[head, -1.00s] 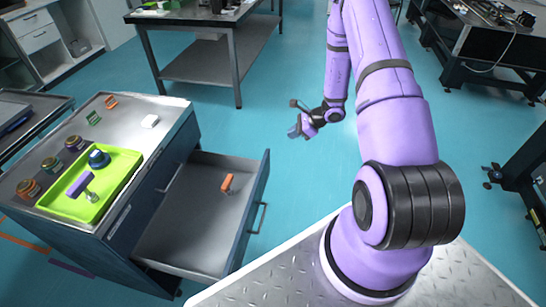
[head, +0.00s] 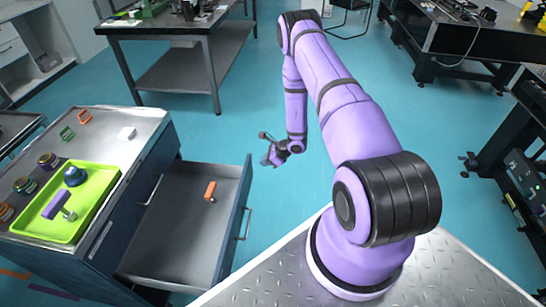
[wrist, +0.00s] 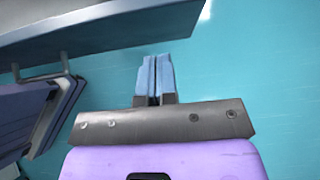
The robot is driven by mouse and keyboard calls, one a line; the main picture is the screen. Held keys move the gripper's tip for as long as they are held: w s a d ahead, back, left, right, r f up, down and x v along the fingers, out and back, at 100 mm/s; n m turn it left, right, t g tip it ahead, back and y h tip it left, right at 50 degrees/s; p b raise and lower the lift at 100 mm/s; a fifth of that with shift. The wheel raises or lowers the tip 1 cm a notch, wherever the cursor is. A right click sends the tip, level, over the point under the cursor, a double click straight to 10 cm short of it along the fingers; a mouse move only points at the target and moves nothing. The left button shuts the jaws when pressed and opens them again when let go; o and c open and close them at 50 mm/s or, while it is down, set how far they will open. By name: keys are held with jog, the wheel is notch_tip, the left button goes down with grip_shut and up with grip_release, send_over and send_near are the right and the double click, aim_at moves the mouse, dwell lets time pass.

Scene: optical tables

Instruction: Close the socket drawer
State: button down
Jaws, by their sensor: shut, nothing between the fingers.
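The socket drawer (head: 172,228) is pulled far out of the dark blue cabinet (head: 118,237) at the left. A small orange-handled thing (head: 210,191) lies in it. Its front has a bar handle (head: 246,224) facing right. My gripper (head: 266,158) hangs past the drawer's far front corner, to the right of it and apart from it. In the wrist view my gripper (wrist: 155,80) has its two blue fingers together with nothing between them. A grey-blue panel edge and a handle show at that view's left; I cannot tell which drawer they belong to.
A table (head: 160,25) stands behind. Open teal floor lies right of the drawer.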

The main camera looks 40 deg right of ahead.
aim_at(249, 164)
jog(key=shift+w+a+f, duration=0.15)
jog(key=shift+w+a, duration=1.35)
jog(key=shift+a, duration=0.05)
jog(key=w+a, duration=2)
